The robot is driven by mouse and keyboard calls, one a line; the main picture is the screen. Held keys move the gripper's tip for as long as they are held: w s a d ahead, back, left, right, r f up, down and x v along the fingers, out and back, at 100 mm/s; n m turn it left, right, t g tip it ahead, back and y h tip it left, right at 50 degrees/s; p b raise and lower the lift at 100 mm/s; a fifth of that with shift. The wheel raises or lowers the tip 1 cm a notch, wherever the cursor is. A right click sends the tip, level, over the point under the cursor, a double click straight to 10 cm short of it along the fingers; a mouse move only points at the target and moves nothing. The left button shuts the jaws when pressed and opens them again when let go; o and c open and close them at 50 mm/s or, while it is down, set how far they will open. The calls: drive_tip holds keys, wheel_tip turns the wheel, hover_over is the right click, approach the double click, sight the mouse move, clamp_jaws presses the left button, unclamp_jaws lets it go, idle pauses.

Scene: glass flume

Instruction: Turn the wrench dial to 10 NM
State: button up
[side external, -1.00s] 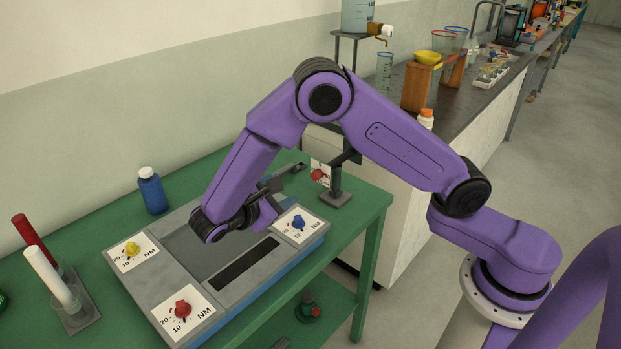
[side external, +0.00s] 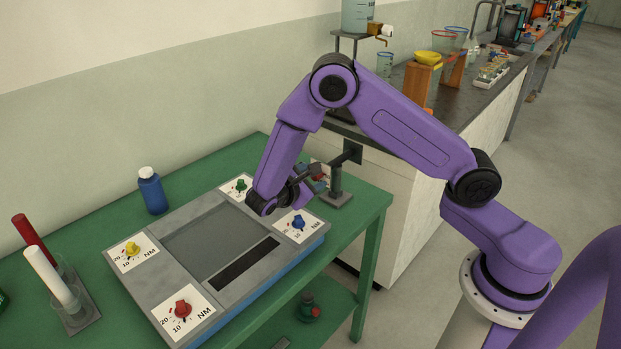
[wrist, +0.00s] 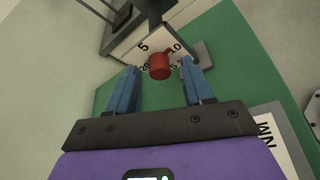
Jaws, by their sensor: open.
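A red knob (wrist: 159,67) sits on a white dial plate (wrist: 143,48) marked 5, 10 and 20, with one partly hidden number. A short part of the knob extends toward the 10 side; its exact setting is hard to tell. The plate is on a dark stand (side external: 336,184) at the right back of the green table. My gripper (side external: 320,179) is open and faces this dial. In the wrist view its two blue fingers (wrist: 159,76) are on either side of the knob, with gaps showing. In the side view the gripper and arm largely hide the knob.
A grey panel (side external: 190,285) on the table carries yellow (side external: 132,248), red (side external: 182,308), blue (side external: 298,221) and green (side external: 241,185) knobs. My wrist is above its back right part. A blue bottle (side external: 152,192) stands behind the panel.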

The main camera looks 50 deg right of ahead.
clamp_jaws()
drive_tip(key=shift+s+m+t, duration=0.1)
drive_tip(key=shift+m+t, duration=0.4)
drive_tip(key=shift+m, duration=0.6)
unclamp_jaws()
drive_tip(key=v, duration=1.7)
drive_tip(key=shift+a+f, duration=0.3)
drive_tip(key=shift+f, duration=0.05)
